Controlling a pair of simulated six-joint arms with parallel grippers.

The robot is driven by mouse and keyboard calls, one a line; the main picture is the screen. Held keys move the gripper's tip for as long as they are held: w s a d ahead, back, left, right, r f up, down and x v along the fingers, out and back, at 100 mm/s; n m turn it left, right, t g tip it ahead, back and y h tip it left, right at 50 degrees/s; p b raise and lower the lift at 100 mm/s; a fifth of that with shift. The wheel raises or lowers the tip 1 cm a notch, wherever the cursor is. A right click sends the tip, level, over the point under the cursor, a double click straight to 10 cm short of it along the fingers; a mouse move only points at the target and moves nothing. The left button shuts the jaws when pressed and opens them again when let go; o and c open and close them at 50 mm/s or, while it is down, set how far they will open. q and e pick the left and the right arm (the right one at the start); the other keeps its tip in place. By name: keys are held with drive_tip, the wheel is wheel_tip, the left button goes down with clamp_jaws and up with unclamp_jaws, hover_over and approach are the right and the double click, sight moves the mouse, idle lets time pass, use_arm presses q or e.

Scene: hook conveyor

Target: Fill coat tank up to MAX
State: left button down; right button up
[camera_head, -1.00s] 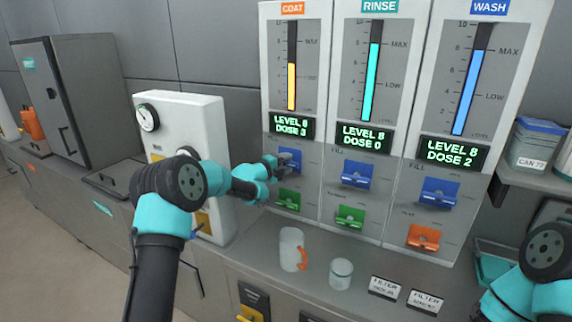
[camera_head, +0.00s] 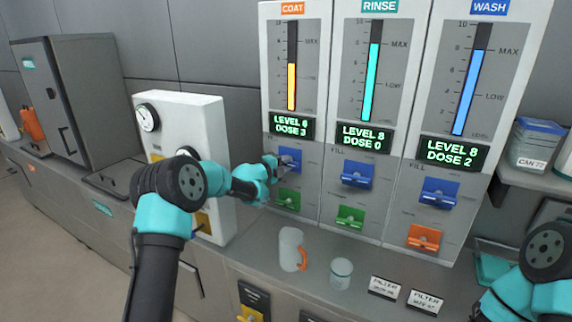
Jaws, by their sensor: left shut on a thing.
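The COAT tank panel (camera_head: 282,63) is the left one of three dispenser panels. Its orange bar (camera_head: 291,87) stands below the MAX mark, and its display (camera_head: 290,127) seems to read LEVEL 6, DOSE 3. My left gripper (camera_head: 277,165) is at the COAT panel's blue fill lever (camera_head: 291,158), shut on it. The gripper partly hides the lever's left side. A green lever (camera_head: 289,198) sits below it. Part of my right arm shows at the lower right edge, but its gripper is out of view.
The RINSE panel (camera_head: 374,70) and WASH panel (camera_head: 483,75) stand to the right, each reading LEVEL 8. A mug with an orange handle (camera_head: 290,249) and a small glass jar (camera_head: 341,272) stand on the counter below. A gauge box (camera_head: 181,120) is left of the panels.

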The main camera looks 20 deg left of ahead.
use_arm(q)
drive_tip(key=shift+n, duration=0.3)
drive_tip(key=n+t, duration=0.1)
drive_tip(key=n, duration=0.3)
drive_tip(key=shift+t, duration=0.4)
drive_tip(key=n+t, duration=0.1)
drive_tip(key=n, duration=0.2)
drive_tip(key=n+t, duration=0.1)
drive_tip(key=n, duration=0.2)
drive_tip(key=shift+y, duration=0.3)
drive_tip(key=shift+n, duration=0.3)
drive_tip(key=c, duration=1)
unclamp_jaws()
drive_tip(key=shift+o, duration=0.2)
drive_tip(key=shift+s, duration=0.1)
drive_tip(key=v, duration=1.7)
drive_tip(key=shift+f, duration=0.4)
